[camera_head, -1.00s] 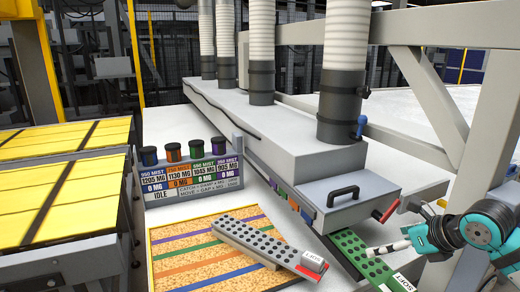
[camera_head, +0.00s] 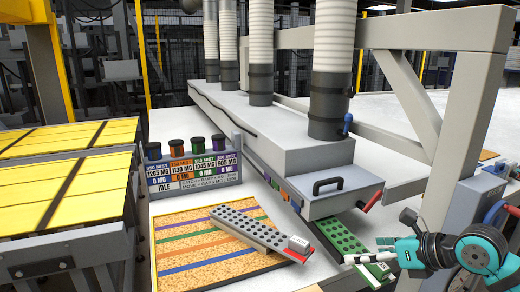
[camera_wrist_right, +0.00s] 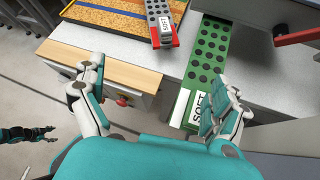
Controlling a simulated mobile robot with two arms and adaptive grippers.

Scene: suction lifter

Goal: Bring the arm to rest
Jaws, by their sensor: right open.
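My right gripper (camera_head: 368,252) comes in from the right on a teal and black arm. Its fingers are spread and empty in the right wrist view (camera_wrist_right: 155,95). In the head view it overlaps the near part of a green perforated plate (camera_head: 346,243) labelled SOFT. Whether it touches the plate cannot be told. The plate also shows in the wrist view (camera_wrist_right: 206,62), beside the right-hand finger. A dark and teal hand (camera_wrist_right: 25,135), apparently my left gripper, shows small at the left edge of the wrist view. Its jaw state is unclear.
A grey suction box (camera_head: 270,130) with hoses, a black handle (camera_head: 328,183) and a red lever (camera_head: 370,197) stands behind the gripper. A grey perforated plate (camera_head: 250,228) lies on a striped cork board (camera_head: 180,270). A grey frame post (camera_head: 465,140) rises at right.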

